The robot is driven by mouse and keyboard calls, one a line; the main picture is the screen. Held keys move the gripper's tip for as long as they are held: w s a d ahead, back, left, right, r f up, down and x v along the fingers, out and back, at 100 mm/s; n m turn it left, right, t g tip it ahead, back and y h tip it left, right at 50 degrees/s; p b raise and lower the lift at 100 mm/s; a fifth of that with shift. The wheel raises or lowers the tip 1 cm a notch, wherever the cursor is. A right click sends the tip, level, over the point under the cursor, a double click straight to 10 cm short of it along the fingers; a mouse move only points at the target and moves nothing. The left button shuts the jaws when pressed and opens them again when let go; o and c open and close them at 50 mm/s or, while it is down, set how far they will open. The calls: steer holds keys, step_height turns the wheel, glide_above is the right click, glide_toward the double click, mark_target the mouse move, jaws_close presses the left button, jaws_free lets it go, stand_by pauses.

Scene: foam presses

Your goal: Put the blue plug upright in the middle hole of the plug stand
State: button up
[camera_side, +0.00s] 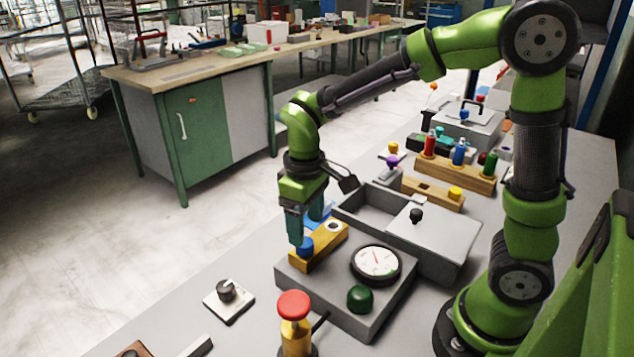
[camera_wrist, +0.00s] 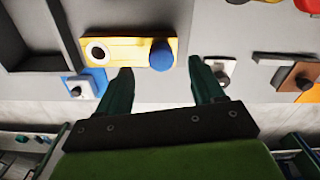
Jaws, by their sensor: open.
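A wooden plug stand (camera_side: 440,172) stands toward the back right in the side view. A blue plug (camera_side: 459,152) is upright in its middle place, between a red plug (camera_side: 430,144) and a green plug (camera_side: 489,164). My gripper (camera_side: 308,230) is open and points down, well left of that stand. It is close to a yellow block (camera_side: 325,246) with a round blue knob (camera_side: 305,247) at its near end and a ringed hole at the other. In the wrist view the blue knob (camera_wrist: 161,55) is ahead of the gap between my open fingertips (camera_wrist: 160,70); contact cannot be told.
The yellow block is on a grey box with a dial gauge (camera_side: 376,262) and a green button (camera_side: 360,298). A red-topped button (camera_side: 294,305) stands in front. A grey tray with a lid (camera_side: 425,232) lies between my gripper and the stand. A small knob plate (camera_side: 228,298) is at left.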

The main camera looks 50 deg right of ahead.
mark_target(305, 251)
steer(key=f, duration=0.5)
steer(key=shift+w+a, duration=0.1)
steer(key=shift+w, duration=0.1)
steer(key=shift+r, duration=0.1)
steer(key=c, duration=1.1)
